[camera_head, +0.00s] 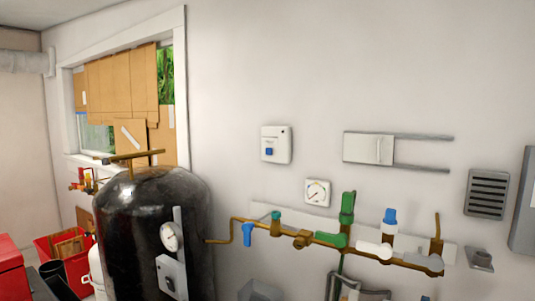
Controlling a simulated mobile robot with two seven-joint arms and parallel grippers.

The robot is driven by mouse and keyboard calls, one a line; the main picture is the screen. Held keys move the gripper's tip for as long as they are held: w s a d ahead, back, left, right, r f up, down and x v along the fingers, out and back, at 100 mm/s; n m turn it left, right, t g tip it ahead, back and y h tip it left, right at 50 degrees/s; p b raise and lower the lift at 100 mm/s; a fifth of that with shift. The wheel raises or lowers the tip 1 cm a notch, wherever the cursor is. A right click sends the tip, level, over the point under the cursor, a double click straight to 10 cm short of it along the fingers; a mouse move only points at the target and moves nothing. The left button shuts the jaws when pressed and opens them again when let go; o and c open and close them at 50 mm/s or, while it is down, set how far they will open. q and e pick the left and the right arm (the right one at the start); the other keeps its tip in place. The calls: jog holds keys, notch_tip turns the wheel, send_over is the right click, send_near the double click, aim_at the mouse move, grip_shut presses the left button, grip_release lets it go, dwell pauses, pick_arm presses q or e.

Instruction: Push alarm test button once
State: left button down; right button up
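A white wall box (284,136) with a blue square button (269,151) is mounted on the wall near the middle of the head view. It has a small dark spot at its upper right corner, and its label is too small to read. It looks like the alarm unit, and nothing covers its front or touches the button. Neither of my grippers shows in this view.
A black tank (150,225) stands at the left. Below the box are a gauge (318,192) and a brass pipe run (300,239) with colored valves. A white panel (368,148) with two rods is to the right. The wall around the box is clear.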

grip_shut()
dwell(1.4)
